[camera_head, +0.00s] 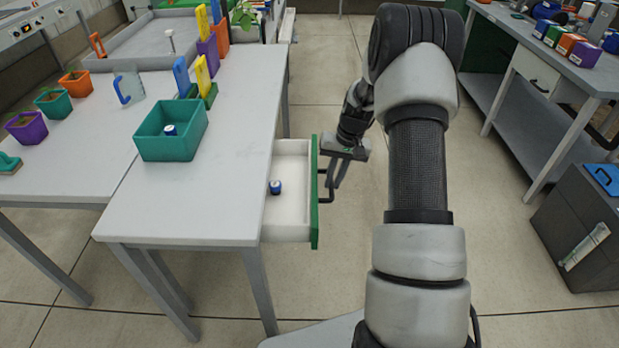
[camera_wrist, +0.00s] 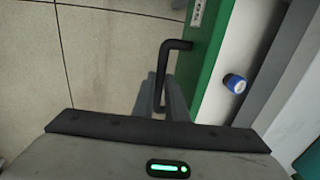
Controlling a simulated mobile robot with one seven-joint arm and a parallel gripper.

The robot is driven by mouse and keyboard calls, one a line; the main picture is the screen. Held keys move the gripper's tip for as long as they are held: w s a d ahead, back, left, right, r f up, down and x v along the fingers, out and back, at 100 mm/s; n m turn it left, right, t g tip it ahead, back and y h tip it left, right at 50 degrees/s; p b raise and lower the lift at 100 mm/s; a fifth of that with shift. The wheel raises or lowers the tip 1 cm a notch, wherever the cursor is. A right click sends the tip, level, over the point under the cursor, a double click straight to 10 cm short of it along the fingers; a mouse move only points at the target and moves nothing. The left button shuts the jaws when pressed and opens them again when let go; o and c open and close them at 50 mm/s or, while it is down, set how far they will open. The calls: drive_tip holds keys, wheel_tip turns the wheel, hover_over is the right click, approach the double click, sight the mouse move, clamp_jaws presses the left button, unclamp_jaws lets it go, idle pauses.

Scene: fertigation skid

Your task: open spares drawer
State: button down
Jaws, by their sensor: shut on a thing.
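The spares drawer (camera_head: 292,222) has a green front and a pale inside, and it stands pulled out from under the white table. A small blue-and-white part (camera_head: 275,187) lies in it; it also shows in the wrist view (camera_wrist: 235,84). The drawer's dark bar handle (camera_wrist: 161,75) sticks out from the green front (camera_wrist: 207,50). My gripper (camera_head: 336,184) is at the handle, to the right of the drawer front, shut on the handle. In the wrist view the fingers (camera_wrist: 172,98) are partly hidden behind the handle and the gripper body.
The white table (camera_head: 215,215) above the drawer holds a teal bin (camera_head: 171,143) with a small blue part in it. Several coloured pots stand to the left. A workbench (camera_head: 540,70) and a dark grey cabinet (camera_head: 580,225) stand at the right, with tiled floor between.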

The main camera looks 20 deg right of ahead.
drive_tip(key=s+d, duration=0.2)
drive_tip(key=d, duration=0.5)
drive_tip(key=shift+s, duration=0.15)
drive_tip(key=c, duration=1.8)
unclamp_jaws()
drive_tip(key=shift+o, duration=0.2)
drive_tip(key=shift+a, duration=0.1)
drive_tip(key=s+d+r+p, duration=0.1)
drive_tip(key=d+r+p, duration=0.2)
drive_tip(key=r, duration=1.4)
drive_tip(key=shift+d+p, duration=0.15)
drive_tip(key=shift+p, duration=0.25)
